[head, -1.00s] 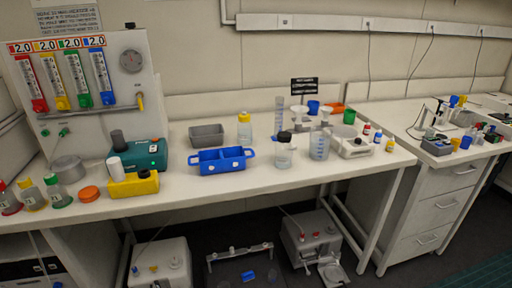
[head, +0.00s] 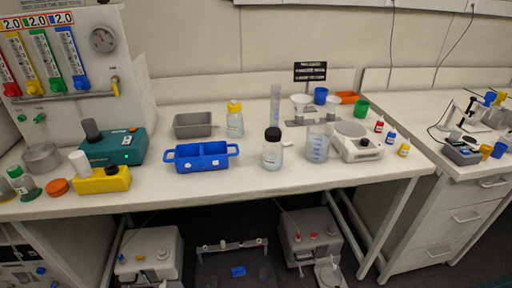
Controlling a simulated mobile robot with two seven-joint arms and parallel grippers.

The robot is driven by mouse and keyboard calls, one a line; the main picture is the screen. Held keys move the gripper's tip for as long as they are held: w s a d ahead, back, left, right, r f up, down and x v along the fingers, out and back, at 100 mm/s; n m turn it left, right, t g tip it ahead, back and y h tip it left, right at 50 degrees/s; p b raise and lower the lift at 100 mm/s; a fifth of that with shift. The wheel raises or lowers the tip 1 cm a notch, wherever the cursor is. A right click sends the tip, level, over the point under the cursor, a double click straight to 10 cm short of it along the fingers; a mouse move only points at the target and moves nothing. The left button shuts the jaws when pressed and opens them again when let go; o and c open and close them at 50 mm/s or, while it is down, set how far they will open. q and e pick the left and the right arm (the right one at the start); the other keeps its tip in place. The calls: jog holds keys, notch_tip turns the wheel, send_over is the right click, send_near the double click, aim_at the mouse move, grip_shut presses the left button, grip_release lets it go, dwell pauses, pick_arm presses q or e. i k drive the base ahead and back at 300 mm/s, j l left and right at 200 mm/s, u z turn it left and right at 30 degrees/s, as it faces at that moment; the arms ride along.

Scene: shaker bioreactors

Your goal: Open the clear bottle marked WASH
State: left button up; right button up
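Two clear bottles stand upright on the bench in the head view. One has a black cap (head: 272,133) on a clear body (head: 272,156) and stands right of the blue two-part tray. The other has a yellow cap (head: 234,106) on a clear body (head: 235,126) and stands farther back, beside the grey bin. Both caps are on. Each body carries a pale label, too small to read, so I cannot tell which is marked WASH. Neither of my grippers is in view.
The blue tray (head: 201,163), grey bin (head: 193,131), graduated beaker (head: 317,149) and white balance-like device (head: 358,148) surround the bottles. A teal device (head: 114,148) and yellow block (head: 103,181) stand left. The bench front (head: 235,185) is clear. Grey machines stand below.

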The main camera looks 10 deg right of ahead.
aim_at(272, 153)
jog(key=i+l+u, duration=0.25)
jog(key=l, duration=0.2)
jog(key=l+u, duration=0.2)
jog(key=l, duration=0.25)
jog(key=i+l+u, duration=0.25)
jog(key=l, duration=0.25)
jog(key=k+j, duration=0.05)
jog(key=k, duration=0.05)
